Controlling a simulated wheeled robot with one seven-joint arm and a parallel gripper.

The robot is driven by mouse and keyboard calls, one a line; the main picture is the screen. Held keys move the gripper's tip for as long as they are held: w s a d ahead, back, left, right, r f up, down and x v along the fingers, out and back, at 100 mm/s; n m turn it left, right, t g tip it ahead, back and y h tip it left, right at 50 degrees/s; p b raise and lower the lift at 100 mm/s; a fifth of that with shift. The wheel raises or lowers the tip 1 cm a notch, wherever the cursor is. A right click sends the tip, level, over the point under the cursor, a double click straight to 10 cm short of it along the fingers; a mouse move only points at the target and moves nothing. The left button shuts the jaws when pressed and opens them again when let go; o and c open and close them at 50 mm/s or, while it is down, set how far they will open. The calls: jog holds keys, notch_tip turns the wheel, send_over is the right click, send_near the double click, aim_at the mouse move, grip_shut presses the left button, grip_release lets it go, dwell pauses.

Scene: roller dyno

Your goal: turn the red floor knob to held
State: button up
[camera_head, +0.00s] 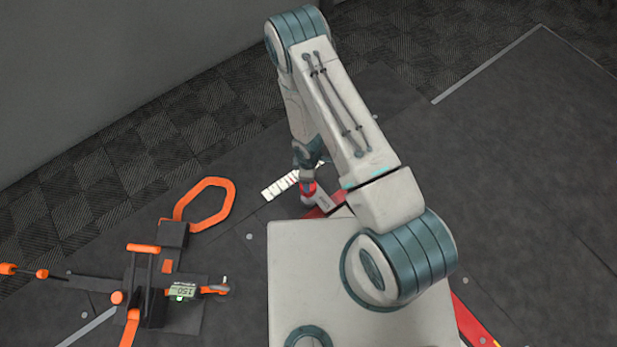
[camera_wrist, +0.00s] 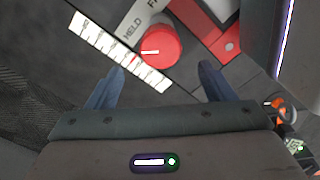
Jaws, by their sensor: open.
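The red floor knob (camera_wrist: 158,40) is round, with a short white mark on its face that lies nearly level in the wrist view. A grey label plate (camera_wrist: 143,14) beside it reads HELD, with a second word cut off by the frame edge. My gripper (camera_wrist: 163,68) is open and empty. Its two dark fingers are spread, with the knob beyond their tips and roughly between them. I see no contact. In the head view the red knob (camera_head: 308,186) shows just below the end of my arm, and my fingers cannot be made out there.
A white marked strip (camera_wrist: 115,50) lies on the floor beside the knob. A red plate (camera_wrist: 205,27) lies on its other side. In the head view, a black and orange device (camera_head: 173,235) with a lit display and an orange loop stands at left.

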notch_tip(320, 180, up, 5)
jog(key=shift+r+p, duration=0.2)
jog(key=shift+p, duration=0.35)
jog(key=w+d+r+m+t+p, duration=0.1)
jog(key=d+r+m+p, duration=0.2)
jog(key=r, duration=1)
jog(key=w+d+r+m+p, duration=0.2)
jog(key=r+p, duration=0.3)
jog(key=r, duration=0.9)
jog(key=w+d+r+m+t+p, duration=0.1)
jog(key=d+r+m+p, duration=0.2)
jog(key=r, duration=1)
jog(key=s+d+r+m+p, duration=0.2)
jog(key=s+r+m+p, duration=0.2)
jog(key=r, duration=1.2)
jog(key=s+d+r+m+p, duration=0.2)
jog(key=s+r+m+p, duration=0.2)
jog(key=s+r+p, duration=0.6)
notch_tip(320, 180, up, 6)
jog(key=shift+s+f+t, duration=0.15)
jog(key=shift+s+t, duration=0.25)
jog(key=shift+s, duration=0.65)
